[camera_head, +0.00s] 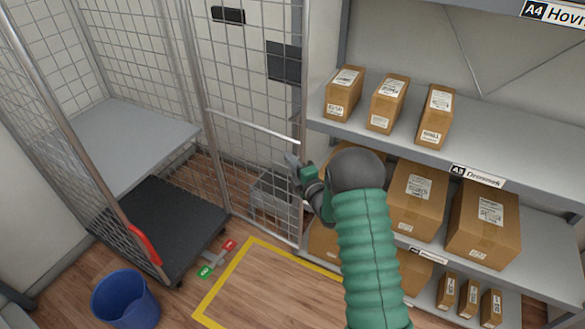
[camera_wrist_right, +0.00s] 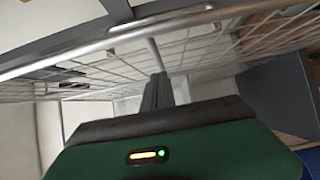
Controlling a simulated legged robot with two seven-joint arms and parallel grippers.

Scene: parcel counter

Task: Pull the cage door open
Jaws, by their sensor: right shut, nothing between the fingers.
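The cage's mesh door (camera_head: 255,127) stands angled out to the right of the cage, with a pale horizontal bar across it. The cage's open side shows its grey shelf (camera_head: 130,145) and black base (camera_head: 160,225) with no mesh across them. My right gripper (camera_head: 291,163) is shut and empty, close to the door's free edge and below the bar; I cannot tell whether it touches the mesh. In the right wrist view, the shut fingers (camera_wrist_right: 157,92) point toward the mesh, and a metal tube (camera_wrist_right: 105,43) crosses above them. My left gripper is out of view.
Shelving (camera_head: 480,135) with several brown boxes stands close on the right, beside my right arm. A blue bin (camera_head: 126,300) stands at the front left. A yellow floor outline (camera_head: 222,283) encloses clear wooden floor.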

